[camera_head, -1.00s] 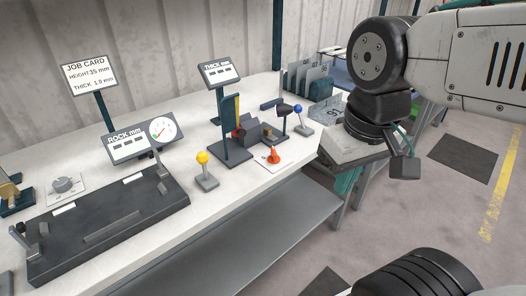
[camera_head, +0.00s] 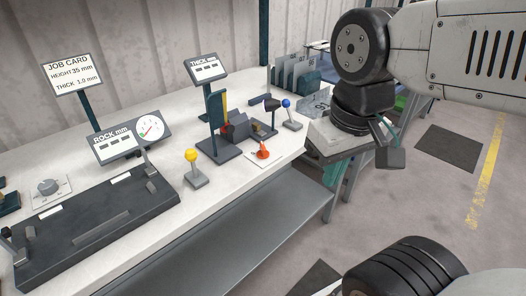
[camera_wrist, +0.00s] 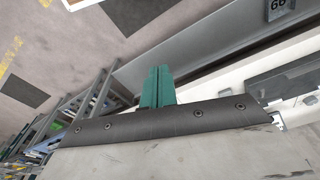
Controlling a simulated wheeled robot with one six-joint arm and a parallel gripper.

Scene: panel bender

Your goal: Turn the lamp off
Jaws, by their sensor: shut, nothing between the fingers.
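I cannot make out a clear lamp in either view. On the bench, an orange-red cone-shaped piece (camera_head: 262,151) stands on a small white plate; whether it is a lamp or its switch I cannot tell. A yellow-knobbed lever (camera_head: 192,159) and a blue-knobbed lever (camera_head: 287,106) stand to either side of it. My gripper (camera_wrist: 157,71) shows in the wrist view as two green fingers pressed together, empty. In the head view my wrist hangs by the bench's right end, to the right of these controls and apart from them.
A grey shelf (camera_head: 240,235) runs below. Floor to the right is mostly open, with a dark mat (camera_head: 449,149).

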